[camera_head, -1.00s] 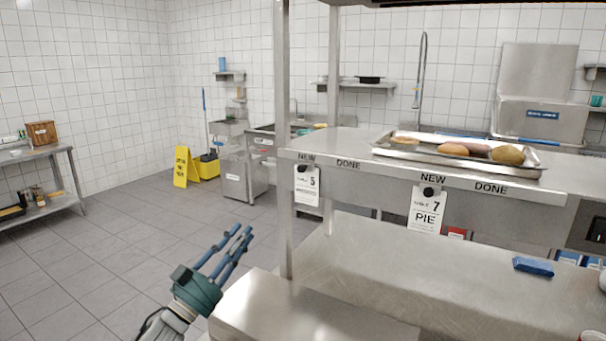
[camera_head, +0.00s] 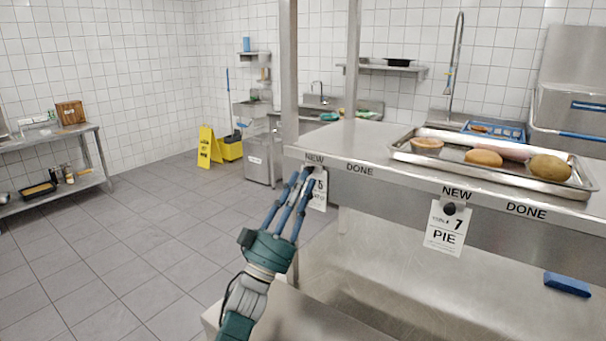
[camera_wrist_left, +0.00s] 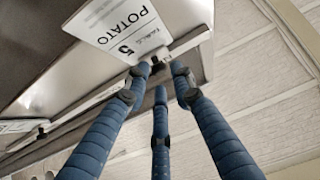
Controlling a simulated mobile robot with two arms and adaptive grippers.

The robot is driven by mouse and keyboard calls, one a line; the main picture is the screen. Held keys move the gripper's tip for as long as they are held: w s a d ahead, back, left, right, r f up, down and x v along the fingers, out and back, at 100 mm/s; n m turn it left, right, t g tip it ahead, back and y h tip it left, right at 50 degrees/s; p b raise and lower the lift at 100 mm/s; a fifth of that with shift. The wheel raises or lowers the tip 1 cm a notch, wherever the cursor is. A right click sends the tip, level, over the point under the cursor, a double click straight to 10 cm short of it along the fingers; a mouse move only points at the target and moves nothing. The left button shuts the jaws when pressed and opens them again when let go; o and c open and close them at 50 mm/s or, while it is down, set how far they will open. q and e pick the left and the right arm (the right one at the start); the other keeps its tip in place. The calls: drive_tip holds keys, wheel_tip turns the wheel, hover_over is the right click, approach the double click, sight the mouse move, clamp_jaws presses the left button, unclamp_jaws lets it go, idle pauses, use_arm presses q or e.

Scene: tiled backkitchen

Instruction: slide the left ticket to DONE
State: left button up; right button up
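The left ticket (camera_head: 319,196) is a white card with a 5, hanging under the left NEW label (camera_head: 314,158) on the shelf's front edge. My left gripper's fingers partly cover it in the head view. In the left wrist view the ticket (camera_wrist_left: 118,24) reads POTATO and hangs from a dark knob on a rail. My left gripper (camera_head: 303,173) is at that knob. Its fingertips (camera_wrist_left: 160,76) are spread around the knob; contact is unclear. The left DONE label (camera_head: 359,169) is to the right along the edge. My right gripper is not in view.
The right ticket (camera_head: 443,234), 7 PIE, hangs under the right NEW label. A metal tray (camera_head: 408,157) of food sits on the shelf above. A steel post (camera_head: 289,75) stands by the shelf's left end. A blue block (camera_head: 567,285) lies on the lower counter.

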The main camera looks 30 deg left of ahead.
use_arm(q)
drive_tip(key=shift+w+r, duration=0.4)
drive_tip(key=shift+w, duration=0.1)
drive_tip(key=shift+d, duration=0.1)
clamp_jaws()
drive_tip(key=d, duration=0.4)
drive_tip(key=s+d, duration=0.1)
drive_tip(key=d, duration=0.6)
drive_tip(key=shift+s+d+f, duration=0.1)
drive_tip(key=shift+s+d, duration=0.15)
drive_tip(key=shift+d, duration=0.15)
drive_tip(key=shift+a, duration=0.1)
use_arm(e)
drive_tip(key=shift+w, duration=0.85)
